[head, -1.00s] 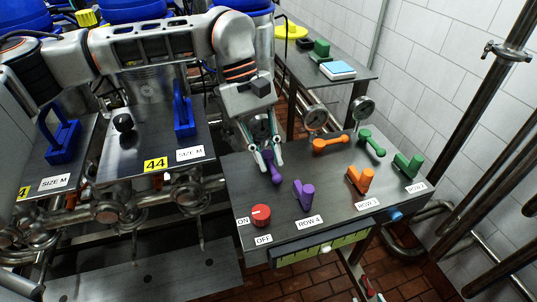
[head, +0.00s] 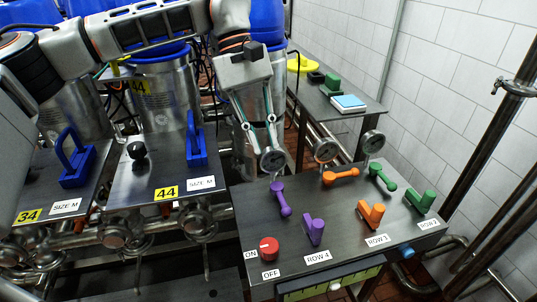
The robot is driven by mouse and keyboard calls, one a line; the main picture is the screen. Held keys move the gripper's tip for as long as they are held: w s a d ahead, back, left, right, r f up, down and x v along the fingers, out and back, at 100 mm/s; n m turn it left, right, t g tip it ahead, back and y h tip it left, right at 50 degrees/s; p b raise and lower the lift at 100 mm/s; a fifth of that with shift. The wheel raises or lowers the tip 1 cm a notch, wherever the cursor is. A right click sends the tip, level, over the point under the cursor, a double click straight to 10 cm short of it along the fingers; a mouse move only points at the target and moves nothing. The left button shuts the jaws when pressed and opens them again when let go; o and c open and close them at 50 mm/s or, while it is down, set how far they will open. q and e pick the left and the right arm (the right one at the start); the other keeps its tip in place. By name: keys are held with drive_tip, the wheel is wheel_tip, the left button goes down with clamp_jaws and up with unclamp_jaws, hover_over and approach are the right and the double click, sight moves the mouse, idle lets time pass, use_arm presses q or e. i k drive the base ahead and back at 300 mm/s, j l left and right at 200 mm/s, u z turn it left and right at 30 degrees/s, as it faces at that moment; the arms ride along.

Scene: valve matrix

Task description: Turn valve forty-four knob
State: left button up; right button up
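The valve forty-four knob is a black round knob (head: 136,150) on the dark panel at left, near a yellow "44" label (head: 166,193). A blue handle (head: 196,142) stands on the same panel, to the right of the knob. My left gripper (head: 267,146) is well to the right of the knob, pointing down. Its fingers are apart, with nothing seen held between them. It is above the far edge of the lever console, in front of a round gauge (head: 272,161), above a purple lever (head: 281,199). My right gripper is not in view.
The console (head: 345,232) also carries a red ON/OFF dial (head: 269,248), another purple lever (head: 313,229), and orange (head: 371,214) and green (head: 420,201) levers. A neighbouring panel has a "34" label (head: 28,216) and blue handle (head: 76,160). Metal drums stand behind.

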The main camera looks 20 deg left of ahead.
sight(136, 150)
drive_tip(key=k, duration=1)
